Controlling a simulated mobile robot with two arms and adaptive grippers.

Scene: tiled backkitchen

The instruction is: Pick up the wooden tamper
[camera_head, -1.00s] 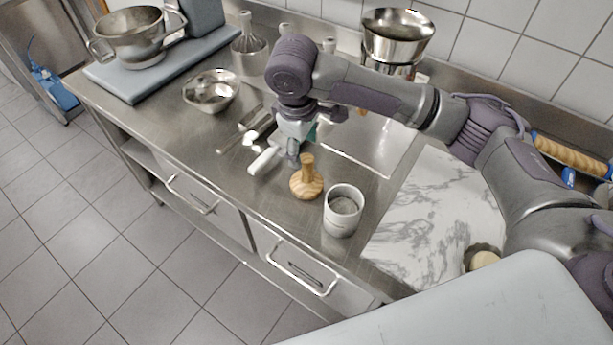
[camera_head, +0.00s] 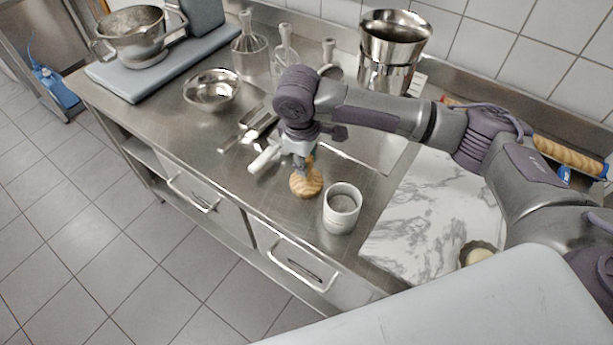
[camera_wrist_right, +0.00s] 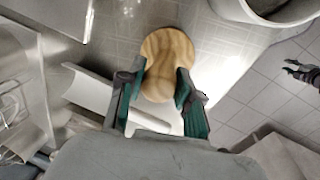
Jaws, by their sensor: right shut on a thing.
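The wooden tamper (camera_head: 306,184) stands upright on the steel counter, its round base showing below my right gripper (camera_head: 303,166). In the right wrist view the tamper's pale round wooden base (camera_wrist_right: 168,58) lies between and beyond the two green-padded fingers of my right gripper (camera_wrist_right: 157,90). The base appears to rest on the counter. My left gripper is not in view.
A white ceramic cup (camera_head: 341,208) stands close to the right of the tamper. A marble board (camera_head: 425,225) lies farther right. Metal scoops (camera_head: 250,128) lie behind on the left, near a steel bowl (camera_head: 212,89). The counter's front edge is close.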

